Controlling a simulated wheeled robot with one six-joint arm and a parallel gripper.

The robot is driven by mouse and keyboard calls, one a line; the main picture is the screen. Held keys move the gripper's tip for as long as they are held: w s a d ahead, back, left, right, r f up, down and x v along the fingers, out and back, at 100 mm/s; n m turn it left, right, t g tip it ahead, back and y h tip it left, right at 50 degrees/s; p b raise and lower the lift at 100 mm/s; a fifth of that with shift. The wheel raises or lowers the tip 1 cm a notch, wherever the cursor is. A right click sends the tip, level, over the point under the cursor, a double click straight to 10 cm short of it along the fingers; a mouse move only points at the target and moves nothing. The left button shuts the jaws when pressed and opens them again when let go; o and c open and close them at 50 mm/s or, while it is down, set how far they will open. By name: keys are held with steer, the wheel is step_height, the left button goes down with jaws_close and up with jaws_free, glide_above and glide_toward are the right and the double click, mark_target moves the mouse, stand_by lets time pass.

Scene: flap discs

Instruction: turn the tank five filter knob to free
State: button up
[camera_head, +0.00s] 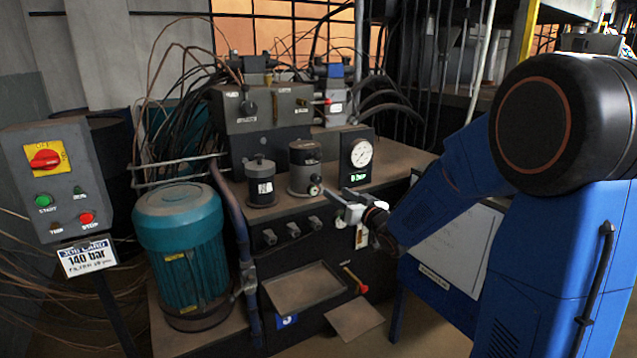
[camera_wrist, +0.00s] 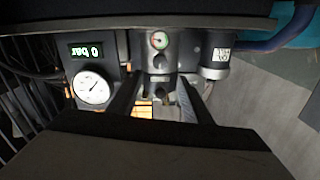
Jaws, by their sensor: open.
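The tank five unit carries a blue plate marked 5 (camera_head: 287,321) on its front. On its top stands a grey filter housing (camera_head: 304,165) with a small coloured gauge and dark knob (camera_head: 315,186) on its front lower side. In the wrist view the small gauge (camera_wrist: 159,40) shows, with a dark knob-like part (camera_wrist: 160,62) beside it. My gripper (camera_head: 341,198) is open, just right of and in front of the filter housing. In the wrist view its fingers (camera_wrist: 158,98) stand apart with the knob area ahead between them; contact cannot be told. The knob's setting is not legible.
A black canister (camera_head: 261,181) stands left of the housing. A pressure gauge (camera_head: 361,153) with a green display reading 0 bar stands right. A teal motor (camera_head: 181,245) and a control box (camera_head: 61,180) stand left.

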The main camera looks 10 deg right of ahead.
mark_target(318, 181)
steer(key=x, duration=1.3)
steer(key=c, duration=1.1)
